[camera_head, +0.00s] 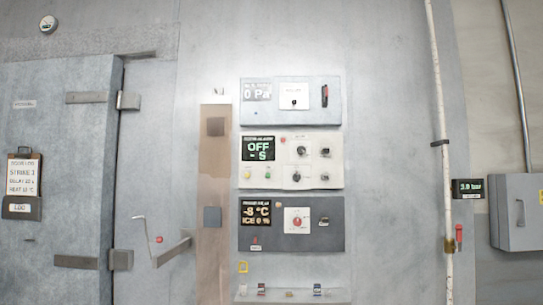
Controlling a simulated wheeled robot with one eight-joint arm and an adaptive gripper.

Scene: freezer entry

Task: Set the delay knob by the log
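The log (22,178) is a sheet on a clipboard on the left door, above a dark holder marked LOG. Its small lines seem to include a delay value in seconds, but I cannot read the figure surely. A white panel (275,184) in the middle of the wall has a display (259,148) reading OFF and "- S". Labels are too small to show which knob is the delay. My gripper is not in view.
A grey panel (318,112) reading 0 Pa is above; a dark panel (333,241) with a red-centred dial (297,220) is below. A small shelf (280,297) is underneath. A door handle (172,250) juts out left; a white pipe (437,100) runs down the right.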

